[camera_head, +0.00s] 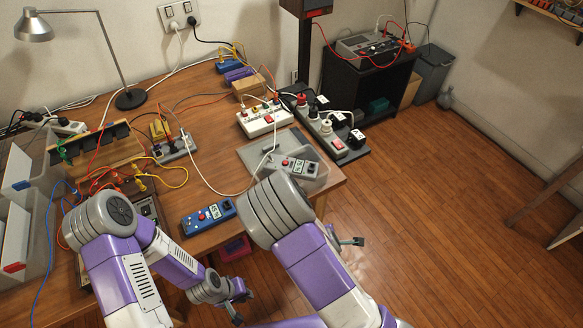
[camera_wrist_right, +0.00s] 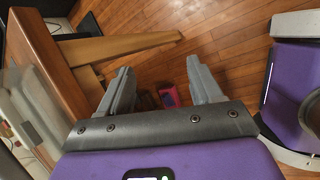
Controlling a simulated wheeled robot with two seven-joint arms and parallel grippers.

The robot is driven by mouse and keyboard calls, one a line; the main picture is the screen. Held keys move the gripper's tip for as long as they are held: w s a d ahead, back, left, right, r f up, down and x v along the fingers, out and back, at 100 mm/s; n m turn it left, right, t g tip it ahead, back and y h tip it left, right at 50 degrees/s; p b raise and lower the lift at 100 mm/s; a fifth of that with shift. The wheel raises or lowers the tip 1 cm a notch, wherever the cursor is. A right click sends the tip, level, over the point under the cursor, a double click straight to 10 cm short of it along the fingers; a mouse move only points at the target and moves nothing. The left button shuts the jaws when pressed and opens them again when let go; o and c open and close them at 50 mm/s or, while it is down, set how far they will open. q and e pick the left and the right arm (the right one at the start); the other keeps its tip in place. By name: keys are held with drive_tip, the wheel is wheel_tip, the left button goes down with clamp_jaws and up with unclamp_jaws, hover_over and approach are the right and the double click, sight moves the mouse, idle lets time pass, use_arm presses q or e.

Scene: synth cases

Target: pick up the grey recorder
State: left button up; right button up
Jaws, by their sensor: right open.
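My right gripper (camera_head: 352,242) shows only in part past my right forearm, beyond the table's right edge. In the right wrist view its two grey fingers (camera_wrist_right: 162,88) are wide apart with nothing between them. The recorder is not seen in that view.
A blue device (camera_head: 208,216) lies near the table's front edge. White power strips (camera_head: 264,120), cables and a lamp (camera_head: 130,98) crowd the back and left. A pink-red box (camera_head: 235,248) is below the table edge. Wooden floor (camera_head: 450,210) at right is free.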

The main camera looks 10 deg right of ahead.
drive_tip(key=w+a+r+n+t, duration=0.1)
drive_tip(key=w+r+n+t, duration=0.2)
drive_tip(key=w+r+n, duration=0.4)
drive_tip(key=n+t, duration=0.4)
approach(314, 170)
drive_tip(key=w, duration=0.1)
drive_tip(key=shift+h, duration=0.4)
drive_tip(key=b+x, duration=0.1)
drive_tip(key=x, duration=0.2)
drive_tip(key=b+x, duration=0.2)
drive_tip(key=x, duration=0.2)
drive_tip(key=shift+a+f+b, duration=0.2)
drive_tip(key=shift+f+b, duration=0.1)
drive_tip(key=shift+f, duration=0.1)
drive_tip(key=shift+w+d, duration=0.1)
drive_tip(key=shift+w, duration=0.15)
drive_tip(key=shift+s, duration=0.1)
clamp_jaws()
